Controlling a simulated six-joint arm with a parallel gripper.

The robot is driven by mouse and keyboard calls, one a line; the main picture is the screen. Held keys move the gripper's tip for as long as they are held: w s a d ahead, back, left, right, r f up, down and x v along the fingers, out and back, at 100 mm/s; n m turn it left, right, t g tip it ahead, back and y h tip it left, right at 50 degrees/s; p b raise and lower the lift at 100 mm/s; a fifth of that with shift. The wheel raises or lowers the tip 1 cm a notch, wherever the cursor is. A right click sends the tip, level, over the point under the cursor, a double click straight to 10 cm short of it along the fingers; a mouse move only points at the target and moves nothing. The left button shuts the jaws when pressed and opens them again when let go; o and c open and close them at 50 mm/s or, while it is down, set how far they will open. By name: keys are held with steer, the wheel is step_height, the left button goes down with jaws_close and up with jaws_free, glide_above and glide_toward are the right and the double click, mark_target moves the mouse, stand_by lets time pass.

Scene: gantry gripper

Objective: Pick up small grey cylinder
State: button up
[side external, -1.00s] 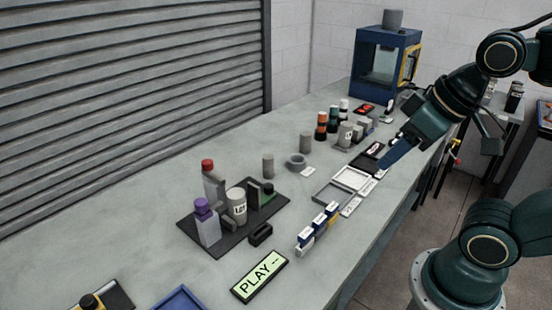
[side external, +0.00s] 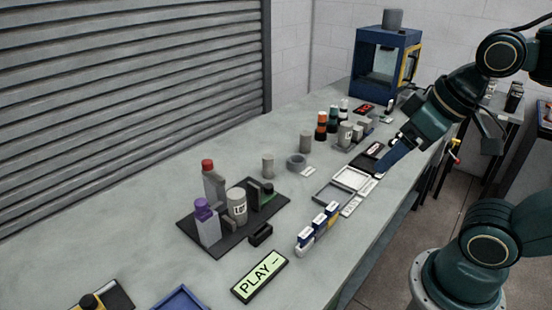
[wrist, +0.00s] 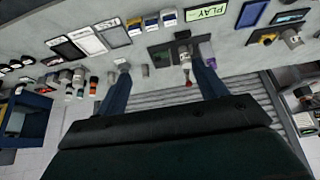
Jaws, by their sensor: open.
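Two small plain grey cylinders stand upright on the bench in the side view: one (side external: 268,166) left of a grey ring (side external: 296,161), one (side external: 306,141) behind the ring. I cannot tell which is the task's. The left one also shows in the wrist view (wrist: 145,70), between my fingers but beyond them. My gripper (side external: 381,167) is at the bench's right side, above the flat trays and apart from the cylinders. Its blue fingers stand wide apart and empty in the wrist view (wrist: 161,70).
A dark tray (side external: 207,246) holds red- and purple-capped bottles and a labelled can. Orange-, teal- and white-topped bottles (side external: 321,126) stand behind. Flat trays (side external: 333,194), blue-and-white boxes (side external: 318,227) and a PLAY sign (side external: 260,276) line the front. Bench left of the cylinders is clear.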

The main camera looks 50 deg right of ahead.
steer(key=shift+w, duration=0.1)
steer(key=n+g+y, duration=0.3)
steer(key=n+y, duration=0.1)
steer(key=n, duration=0.6)
glide_above(238, 194)
steer(key=s+d, duration=0.2)
steer(key=d, duration=0.1)
step_height(238, 194, down, 14)
steer(key=shift+s, duration=0.15)
steer(key=shift+f, duration=0.1)
steer(key=shift+x, duration=4.25)
steer(key=shift+d, duration=0.2)
steer(key=shift+d+x, duration=0.1)
steer(key=shift+x, duration=1.2)
steer(key=shift+d+x, duration=0.15)
steer(key=shift+x, duration=1.2)
